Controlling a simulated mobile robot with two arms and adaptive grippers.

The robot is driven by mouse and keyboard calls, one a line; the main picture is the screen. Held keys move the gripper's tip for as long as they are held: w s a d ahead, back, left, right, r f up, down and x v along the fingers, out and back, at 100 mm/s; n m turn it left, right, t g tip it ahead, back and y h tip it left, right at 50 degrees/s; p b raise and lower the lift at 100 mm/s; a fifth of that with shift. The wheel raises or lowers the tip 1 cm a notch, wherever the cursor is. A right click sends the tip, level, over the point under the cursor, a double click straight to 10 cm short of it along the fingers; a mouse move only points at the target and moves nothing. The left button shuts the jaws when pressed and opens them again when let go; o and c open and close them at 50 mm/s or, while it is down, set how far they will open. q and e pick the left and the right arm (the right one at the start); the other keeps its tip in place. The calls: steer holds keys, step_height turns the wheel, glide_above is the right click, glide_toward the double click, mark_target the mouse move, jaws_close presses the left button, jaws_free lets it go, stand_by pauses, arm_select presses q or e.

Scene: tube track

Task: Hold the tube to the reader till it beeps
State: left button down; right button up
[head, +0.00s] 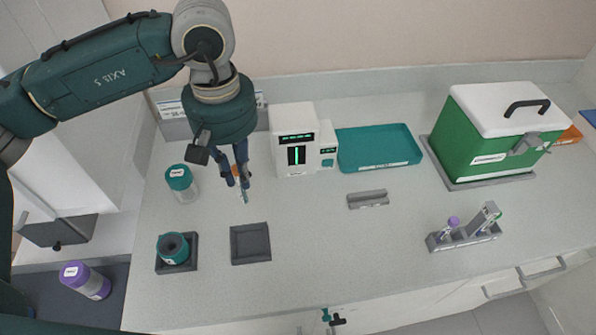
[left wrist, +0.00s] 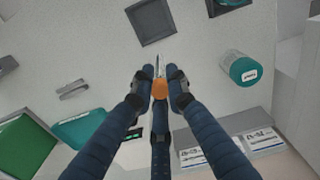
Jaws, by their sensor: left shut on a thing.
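My left gripper (head: 238,176) is shut on a tube with an orange cap (head: 235,171) and holds it above the counter, just left of the reader. The tube hangs down, slightly tilted, apart from the reader. In the left wrist view the gripper (left wrist: 160,88) pinches the orange cap (left wrist: 159,90), with the clear tube body (left wrist: 157,66) beyond it. The reader (head: 293,143) is a white box with a dark front window and lit teal marks. My right gripper (head: 332,318) shows only as a small dark part at the bottom edge; its jaws cannot be made out.
A teal-lidded jar (head: 180,180) stands left of the gripper. A teal tray (head: 378,146) and green box (head: 490,135) lie to the right. A rack (head: 465,236) holds tubes.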

arm_select(q)
steer(key=w+d+f+n, duration=0.1)
steer(key=d+f+n, duration=0.1)
steer(key=d+n, duration=0.8)
steer(key=w+d+f+m+b, duration=0.1)
steer(key=w+f+m+b, duration=0.1)
steer(key=w+f, duration=0.3)
steer(key=shift+w+m+b, duration=0.4)
steer(key=shift+w+b, duration=0.1)
steer(key=shift+w, duration=1.25)
arm_select(e)
steer(key=shift+s+f, duration=0.2)
steer(key=shift+f, duration=1.25)
arm_select(q)
steer(key=shift+r, duration=0.15)
arm_select(e)
steer(key=shift+d, duration=0.1)
arm_select(q)
steer(key=s+d+r+p, duration=0.1)
steer(key=s+r, duration=0.4)
arm_select(e)
steer(key=shift+d+r, duration=0.2)
steer(key=shift+r, duration=0.45)
